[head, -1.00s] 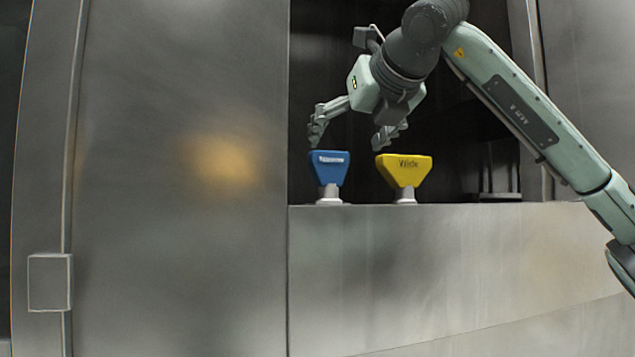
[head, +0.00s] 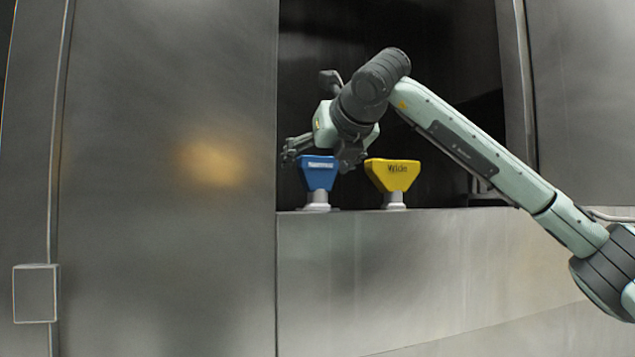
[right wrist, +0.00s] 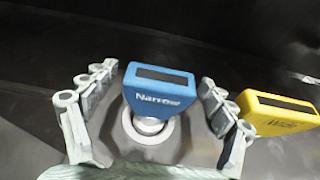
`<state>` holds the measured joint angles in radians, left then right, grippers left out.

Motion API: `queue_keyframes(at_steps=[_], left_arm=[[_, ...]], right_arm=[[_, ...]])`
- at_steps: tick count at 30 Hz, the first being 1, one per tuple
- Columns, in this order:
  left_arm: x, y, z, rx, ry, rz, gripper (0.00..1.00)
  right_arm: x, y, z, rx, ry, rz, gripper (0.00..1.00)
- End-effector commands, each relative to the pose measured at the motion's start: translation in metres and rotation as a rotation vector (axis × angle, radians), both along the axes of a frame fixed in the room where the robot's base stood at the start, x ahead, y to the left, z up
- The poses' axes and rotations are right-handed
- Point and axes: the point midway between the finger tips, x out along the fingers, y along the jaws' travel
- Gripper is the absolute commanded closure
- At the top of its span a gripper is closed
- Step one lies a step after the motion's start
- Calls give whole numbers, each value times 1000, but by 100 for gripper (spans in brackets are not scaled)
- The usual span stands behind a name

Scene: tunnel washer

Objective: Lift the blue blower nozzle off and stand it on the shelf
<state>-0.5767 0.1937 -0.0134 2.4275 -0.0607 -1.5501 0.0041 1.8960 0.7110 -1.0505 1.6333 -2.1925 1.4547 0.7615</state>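The blue blower nozzle (head: 319,174) stands upright on a light grey stub at the left of the opening. In the right wrist view the blue nozzle (right wrist: 158,90) reads "Narrow" and has a dark slot along its top. My right gripper (head: 322,159) is at the blue nozzle's height with its fingers spread to either side. In the right wrist view the fingers of my right gripper (right wrist: 158,115) are open, with a gap between each finger and the nozzle. My left gripper is not in view. The shelf cannot be told for certain from the ledge.
A ledge (head: 420,222) runs below both. A grey metal panel (head: 165,200) borders the opening on the left. Behind the nozzles is dark space.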

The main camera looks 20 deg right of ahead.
Motion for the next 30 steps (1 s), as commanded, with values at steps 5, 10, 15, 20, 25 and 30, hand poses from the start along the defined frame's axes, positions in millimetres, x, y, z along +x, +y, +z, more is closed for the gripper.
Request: queue_keyframes(at_steps=[5, 10, 15, 20, 25, 30], left_arm=[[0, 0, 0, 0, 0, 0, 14], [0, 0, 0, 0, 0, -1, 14], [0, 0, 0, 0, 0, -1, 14], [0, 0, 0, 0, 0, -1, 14], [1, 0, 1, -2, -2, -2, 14], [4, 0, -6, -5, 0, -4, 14]], right_arm=[[0, 0, 0, 0, 0, 0, 42], [0, 0, 0, 0, 0, 0, 63], [-1, 0, 1, 0, -2, 1, 73], [-1, 0, 4, 1, -3, 1, 74], [-1, 1, 28, 4, -6, 1, 74], [-1, 1, 64, 2, -5, 0, 74]])
